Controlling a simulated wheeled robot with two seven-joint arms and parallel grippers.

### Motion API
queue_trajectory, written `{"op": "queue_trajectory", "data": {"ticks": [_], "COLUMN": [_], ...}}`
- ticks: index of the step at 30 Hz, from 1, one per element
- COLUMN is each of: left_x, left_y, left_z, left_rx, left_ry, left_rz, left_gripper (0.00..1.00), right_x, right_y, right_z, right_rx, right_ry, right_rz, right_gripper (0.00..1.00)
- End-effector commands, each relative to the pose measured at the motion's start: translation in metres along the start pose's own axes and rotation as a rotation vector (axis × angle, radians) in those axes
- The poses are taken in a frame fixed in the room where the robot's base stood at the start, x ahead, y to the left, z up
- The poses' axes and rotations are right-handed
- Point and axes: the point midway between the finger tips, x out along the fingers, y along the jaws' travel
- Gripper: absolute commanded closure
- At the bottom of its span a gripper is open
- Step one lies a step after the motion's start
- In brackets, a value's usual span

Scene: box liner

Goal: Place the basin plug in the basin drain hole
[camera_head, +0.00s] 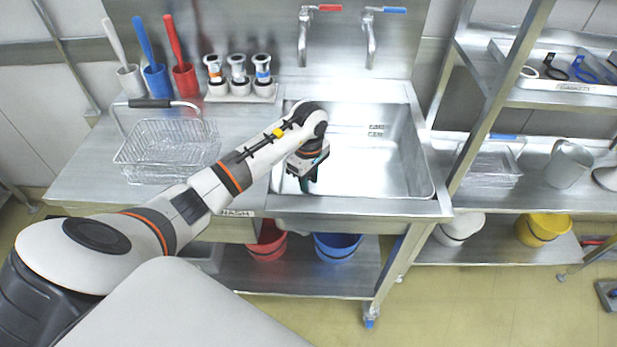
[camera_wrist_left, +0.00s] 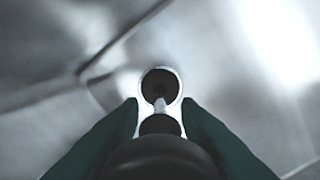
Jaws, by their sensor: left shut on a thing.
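My left gripper (camera_head: 309,184) reaches down into the left front part of the steel basin (camera_head: 395,165). In the left wrist view, its green fingers (camera_wrist_left: 160,115) are shut on the dark basin plug (camera_wrist_left: 158,152), seen from above at the bottom middle. The basin drain hole (camera_wrist_left: 150,84), a dark round opening with a pale rim, lies just past the plug in the picture. The plug partly overlaps the near side of the rim. I cannot tell the plug's height above the hole. In the head view, my gripper and arm hide the plug and drain. My right gripper is not in view.
Two taps (camera_head: 304,40) (camera_head: 370,40) rise behind the basin. A wire basket (camera_head: 165,150) and brush holders (camera_head: 155,80) stand on the left counter. A steel shelf (camera_head: 520,98) stands at the right. The basin's right side is clear.

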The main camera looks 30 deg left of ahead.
Motion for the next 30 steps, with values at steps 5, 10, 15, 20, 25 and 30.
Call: {"op": "queue_trajectory", "data": {"ticks": [5,10,15,20,25,30], "left_x": [0.002,0.005,0.005,0.005,0.002,-0.016], "left_y": [-0.001,-0.001,0.000,0.000,0.000,-0.002], "left_z": [0.001,0.001,0.000,0.000,0.000,0.001], "left_rx": [0.000,0.001,0.001,0.001,0.001,0.002], "left_ry": [-0.001,-0.002,-0.001,-0.001,0.000,-0.004], "left_rz": [-0.004,-0.003,-0.002,-0.002,-0.002,-0.007], "left_gripper": [1.00,1.00,0.49,0.48,0.48,0.48], "right_x": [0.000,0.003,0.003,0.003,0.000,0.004], "right_y": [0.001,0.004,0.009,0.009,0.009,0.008], "right_z": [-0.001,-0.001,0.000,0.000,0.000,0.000], "right_rx": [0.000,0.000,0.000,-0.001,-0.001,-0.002], "right_ry": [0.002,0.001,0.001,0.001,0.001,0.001], "right_rz": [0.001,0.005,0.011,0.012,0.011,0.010], "right_gripper": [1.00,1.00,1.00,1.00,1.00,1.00]}}
